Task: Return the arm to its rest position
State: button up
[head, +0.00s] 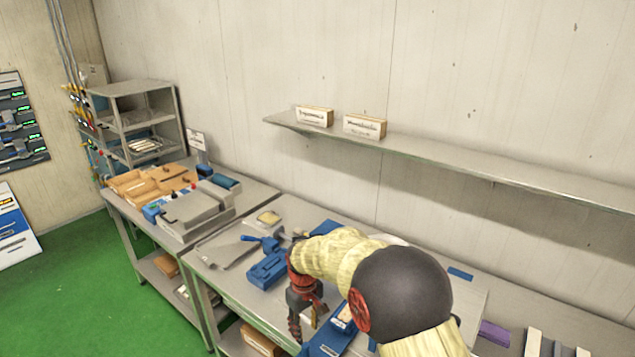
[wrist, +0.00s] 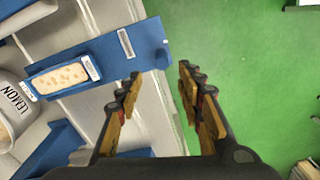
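My arm, in a pale yellow cover with a dark round joint, reaches over the front of the steel table (head: 345,218) in the head view. My gripper (head: 306,322) hangs down at the table's front edge. In the wrist view my gripper (wrist: 160,74) is open, its two fingers well apart with nothing between them. Past the fingertips are the end of a blue board (wrist: 110,55) and the green floor. A pale speckled bar (wrist: 60,79) lies on the board, left of the fingers. My arm hides part of the table.
A white tub marked LEMON (wrist: 12,112) stands at the left of the wrist view. A shelf (head: 450,160) with two small signs runs along the wall above the table. A second table at left carries wooden trays (head: 150,182). Green floor (head: 80,285) is clear at left.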

jog(key=s+d+r+m+t+b, duration=0.2)
jog(key=s+d+r+b, duration=0.2)
jog(key=s+d, duration=0.3)
jog(key=s+d+r+m+t+b, duration=0.1)
jog(key=s+d+r+m+b, duration=0.2)
jog(key=s+d, duration=0.5)
jog(key=s+d+r+m+t+b, duration=0.2)
jog(key=s+d+r+b, duration=0.3)
jog(key=s, duration=1.1)
jog(key=d+r, duration=0.1)
jog(key=d, duration=0.2)
jog(key=shift+r+m+t+b, duration=0.15)
jog(key=shift+m+t+b, duration=0.15)
jog(key=shift+m, duration=0.1)
jog(key=shift+d, duration=0.1)
